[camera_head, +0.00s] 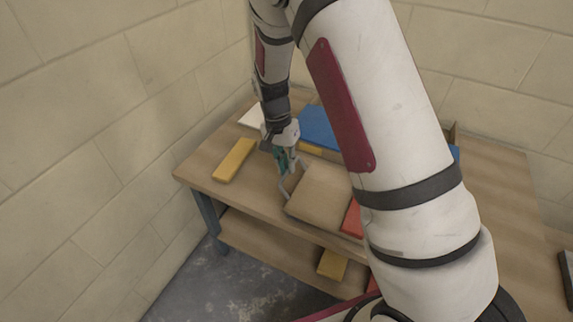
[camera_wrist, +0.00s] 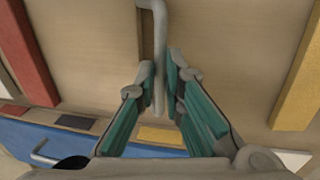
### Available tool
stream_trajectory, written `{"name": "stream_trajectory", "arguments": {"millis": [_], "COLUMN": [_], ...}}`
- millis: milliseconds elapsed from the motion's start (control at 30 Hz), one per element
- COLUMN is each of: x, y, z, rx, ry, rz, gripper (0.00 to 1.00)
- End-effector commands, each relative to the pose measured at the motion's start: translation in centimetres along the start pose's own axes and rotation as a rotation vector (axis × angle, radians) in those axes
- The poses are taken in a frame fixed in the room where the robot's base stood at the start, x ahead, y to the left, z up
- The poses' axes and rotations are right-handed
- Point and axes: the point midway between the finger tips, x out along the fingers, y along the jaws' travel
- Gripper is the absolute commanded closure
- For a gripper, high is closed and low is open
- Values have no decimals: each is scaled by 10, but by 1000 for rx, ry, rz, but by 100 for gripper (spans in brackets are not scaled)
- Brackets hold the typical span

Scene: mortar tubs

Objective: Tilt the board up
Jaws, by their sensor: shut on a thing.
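The board (camera_head: 318,196) is a flat, light-brown wooden panel near the front edge of the wooden table, with a bent grey handle (camera_head: 285,187) at its left edge. It looks level or nearly so; I cannot tell whether it is slightly raised. In the wrist view the board (camera_wrist: 88,45) is left of the handle (camera_wrist: 160,50). My gripper (camera_head: 284,163) points down at the handle. In the wrist view its green-padded fingers (camera_wrist: 162,88) are shut on the handle bar. My arm hides the board's right part in the head view.
A yellow block (camera_head: 235,160) lies left on the table (camera_head: 215,190). A red block (camera_head: 352,217) lies close to the board's right side. A blue panel (camera_head: 319,127), another yellow piece (camera_head: 310,150) and a white piece (camera_head: 252,117) lie behind. A yellow block (camera_head: 332,264) is on the lower shelf.

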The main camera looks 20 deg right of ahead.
Motion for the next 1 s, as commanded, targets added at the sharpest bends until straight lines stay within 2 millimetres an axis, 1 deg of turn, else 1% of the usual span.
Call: {"name": "stream_trajectory", "arguments": {"millis": [33, 167, 267, 533, 667, 800, 1000], "x": [-8, -26, -43, -92, -114, -136, -162], "y": [3, 11, 20, 49, 65, 84, 113], "z": [0, 0, 0, 0, 0, 1, 2], "rx": [2, 5, 5, 8, 3, 2, 3], "ry": [0, 0, 1, 3, 4, 2, 0], "rz": [-12, -55, -97, -231, -229, -226, -222], "gripper": [100, 100, 100, 100, 100, 100, 100]}}
